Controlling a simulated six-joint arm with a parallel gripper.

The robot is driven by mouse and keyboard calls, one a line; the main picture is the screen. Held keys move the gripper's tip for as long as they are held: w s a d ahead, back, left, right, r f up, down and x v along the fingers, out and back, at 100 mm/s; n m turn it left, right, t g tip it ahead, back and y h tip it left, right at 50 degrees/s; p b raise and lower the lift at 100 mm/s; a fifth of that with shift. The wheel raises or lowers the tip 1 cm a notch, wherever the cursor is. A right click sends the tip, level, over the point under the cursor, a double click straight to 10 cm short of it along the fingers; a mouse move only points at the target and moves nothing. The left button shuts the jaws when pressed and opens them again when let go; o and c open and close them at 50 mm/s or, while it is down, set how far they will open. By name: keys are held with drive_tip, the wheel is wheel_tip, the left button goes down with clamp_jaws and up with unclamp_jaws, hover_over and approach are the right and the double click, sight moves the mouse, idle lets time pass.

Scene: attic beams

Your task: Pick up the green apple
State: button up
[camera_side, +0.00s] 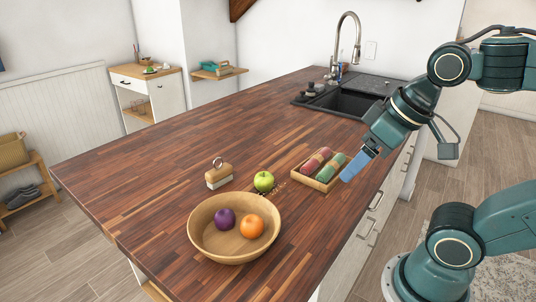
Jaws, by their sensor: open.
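A green apple (264,181) sits on the wooden counter (160,180), just behind the rim of a wooden bowl (204,248). My gripper (352,172) is at the right, near the counter's right edge, with blue fingers pointing down and left. It is open and apart from the apple, with a small tray between them in the picture. Nothing shows held in it. The gap between the fingers is hard to see from this side.
The bowl holds a purple fruit (225,218) and an orange (251,226). A black sink (345,103) and tap are farther back. The counter's left side is clear.

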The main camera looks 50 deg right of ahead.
drive_tip(key=w+d+r+m+g, duration=0.1)
drive_tip(key=w+r+m+g, duration=0.1)
drive_tip(key=w+m, duration=0.35)
drive_tip(key=m+g, duration=0.4)
drive_tip(key=m, duration=0.4)
hover_over(264, 174)
wheel_tip(264, 174, down, 7)
drive_tip(key=shift+s+d, duration=0.1)
drive_tip(key=shift+f, duration=4.35)
drive_tip(key=shift+f, duration=0.1)
drive_tip(key=shift+f, duration=2.5)
